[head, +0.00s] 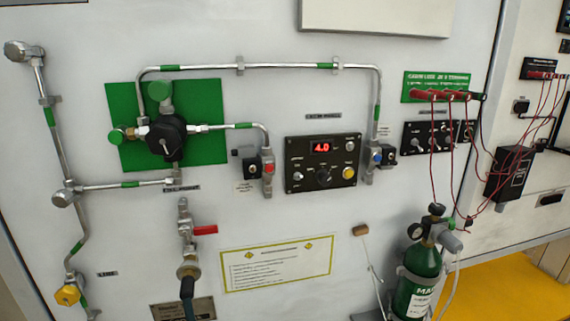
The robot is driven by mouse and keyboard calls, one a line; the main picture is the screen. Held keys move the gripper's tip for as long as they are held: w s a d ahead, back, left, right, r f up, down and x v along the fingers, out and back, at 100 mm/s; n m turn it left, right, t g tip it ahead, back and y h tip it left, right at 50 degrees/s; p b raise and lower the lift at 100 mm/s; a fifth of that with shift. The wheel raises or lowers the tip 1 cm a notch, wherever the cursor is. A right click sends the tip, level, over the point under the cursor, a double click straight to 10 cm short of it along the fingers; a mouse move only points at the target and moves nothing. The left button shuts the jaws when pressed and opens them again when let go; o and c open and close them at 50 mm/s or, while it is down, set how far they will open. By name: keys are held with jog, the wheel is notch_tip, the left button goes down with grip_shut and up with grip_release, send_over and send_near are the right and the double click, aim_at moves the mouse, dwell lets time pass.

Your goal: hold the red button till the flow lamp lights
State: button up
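A black control panel (323,163) is on the white wall board near the middle. I cannot tell which part is the flow lamp, or whether any lamp is lit. My gripper is not in view.
Metal pipes (250,67) run across the board around a green plate (122,105) with a black regulator (168,138). A red lever (205,229) sticks out below. A green cylinder (421,262) stands at lower right, with red cables (452,140) hanging above it.

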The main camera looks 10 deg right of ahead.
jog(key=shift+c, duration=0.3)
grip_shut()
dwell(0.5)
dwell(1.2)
